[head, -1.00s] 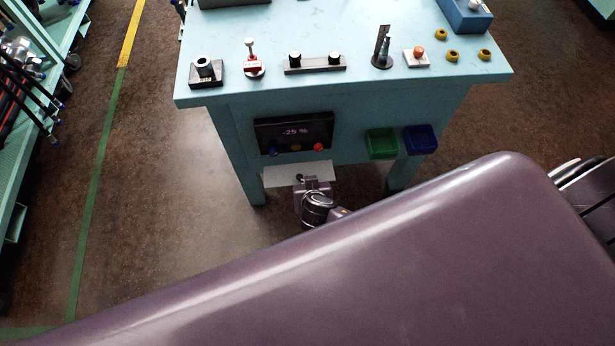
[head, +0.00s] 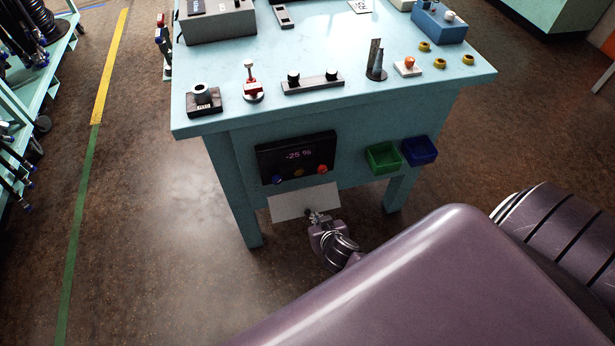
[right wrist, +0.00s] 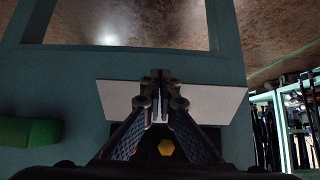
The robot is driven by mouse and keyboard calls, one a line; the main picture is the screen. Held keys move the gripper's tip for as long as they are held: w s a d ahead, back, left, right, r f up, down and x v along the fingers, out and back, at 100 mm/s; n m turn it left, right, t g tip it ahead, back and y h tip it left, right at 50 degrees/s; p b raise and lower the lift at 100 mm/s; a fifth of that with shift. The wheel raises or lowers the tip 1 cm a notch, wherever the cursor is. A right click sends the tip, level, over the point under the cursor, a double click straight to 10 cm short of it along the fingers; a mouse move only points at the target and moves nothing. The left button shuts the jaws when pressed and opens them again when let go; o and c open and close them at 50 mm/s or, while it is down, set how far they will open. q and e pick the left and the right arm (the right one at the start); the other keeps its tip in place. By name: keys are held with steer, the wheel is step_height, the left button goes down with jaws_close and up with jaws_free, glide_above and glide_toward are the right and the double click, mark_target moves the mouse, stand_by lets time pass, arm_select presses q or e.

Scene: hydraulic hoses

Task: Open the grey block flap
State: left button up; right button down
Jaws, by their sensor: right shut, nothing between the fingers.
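A pale grey flat panel, which looks like the flap (head: 290,204), is under the dark control box (head: 296,157) on the front of the turquoise bench. It also shows in the right wrist view (right wrist: 212,103), behind the fingers. My right gripper (head: 311,213) is at the panel's lower edge in the head view, its fingertips together and nothing between them. In the right wrist view the shut fingertips (right wrist: 160,76) overlap the panel's edge; I cannot tell whether they touch it. A yellow knob (right wrist: 166,146) shows between the finger linkages. My left gripper is not in view.
A green bin (head: 383,158) and a blue bin (head: 419,151) hang right of the control box. Small fixtures, such as a red clamp (head: 253,92), stand on the bench top (head: 350,106). A rack (head: 45,85) stands at left. Floor left of the bench is clear.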

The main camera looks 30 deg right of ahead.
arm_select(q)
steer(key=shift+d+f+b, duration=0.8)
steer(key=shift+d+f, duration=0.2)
arm_select(e)
steer(key=shift+s+f+x, duration=0.15)
steer(key=shift+x, duration=0.75)
steer(key=shift+s+f+x, duration=0.1)
steer(key=shift+x, duration=0.85)
steer(key=shift+d, duration=0.1)
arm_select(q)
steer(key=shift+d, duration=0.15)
arm_select(e)
steer(key=shift+s, duration=0.1)
